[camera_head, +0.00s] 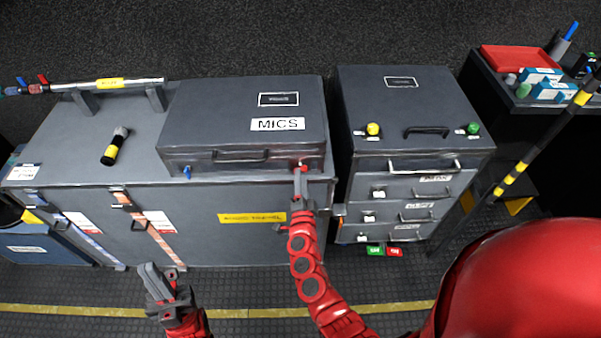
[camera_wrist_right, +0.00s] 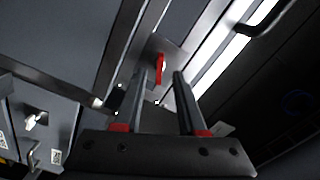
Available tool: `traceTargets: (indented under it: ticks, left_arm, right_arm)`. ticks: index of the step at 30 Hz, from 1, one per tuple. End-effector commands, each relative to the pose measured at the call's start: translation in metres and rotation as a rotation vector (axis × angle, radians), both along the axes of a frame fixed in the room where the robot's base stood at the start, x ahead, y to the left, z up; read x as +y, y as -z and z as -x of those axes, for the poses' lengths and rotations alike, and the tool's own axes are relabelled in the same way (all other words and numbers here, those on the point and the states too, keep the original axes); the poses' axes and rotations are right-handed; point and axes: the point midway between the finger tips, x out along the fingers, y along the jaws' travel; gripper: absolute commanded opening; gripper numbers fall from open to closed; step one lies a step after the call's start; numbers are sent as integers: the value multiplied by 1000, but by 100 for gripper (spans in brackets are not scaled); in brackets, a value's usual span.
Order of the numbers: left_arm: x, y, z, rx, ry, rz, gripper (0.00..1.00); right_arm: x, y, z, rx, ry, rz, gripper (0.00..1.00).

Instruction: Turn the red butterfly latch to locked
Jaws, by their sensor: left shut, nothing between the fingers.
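The red butterfly latch (camera_head: 304,163) sits on the front right of the grey MICS case (camera_head: 200,130). In the right wrist view the latch (camera_wrist_right: 161,68) stands on a grey plate, its long side running nearly along my fingers. My right gripper (camera_head: 299,172) is at the case front, just below the latch. Its fingers (camera_wrist_right: 160,78) are apart, with the latch between or just beyond the tips; I cannot tell whether they touch it. My left gripper (camera_head: 148,268) is shut and empty, low in front of the large grey trunk (camera_head: 200,252).
A blue latch (camera_head: 175,171) is on the left of the same case front. A drawer cabinet (camera_head: 372,95) stands close to the right. A black and yellow microphone (camera_head: 114,147) lies on the trunk top.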

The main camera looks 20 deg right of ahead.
Motion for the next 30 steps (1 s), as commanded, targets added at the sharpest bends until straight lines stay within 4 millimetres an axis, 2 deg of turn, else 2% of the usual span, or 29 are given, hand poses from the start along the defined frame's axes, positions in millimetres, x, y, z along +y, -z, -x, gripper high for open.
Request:
traceTargets:
  ticks: [6, 16, 17, 23, 30]
  left_arm:
    - [0, 0, 0, 0, 0, 0, 0]
    - [0, 0, 0, 0, 0, 0, 0]
    - [0, 0, 0, 0, 0, 0, 0]
    - [0, 0, 0, 0, 0, 0, 0]
    - [0, 0, 0, 0, 0, 0, 0]
  right_arm:
    - [-5, 1, -22, 1, -3, 1, 40]
    - [-6, 1, -25, 2, -2, -1, 40]
    - [-6, 1, -24, 2, -2, 0, 36]
    - [-6, 1, -24, 2, -2, 0, 0]
    - [-6, 2, -24, 2, -2, -2, 0]
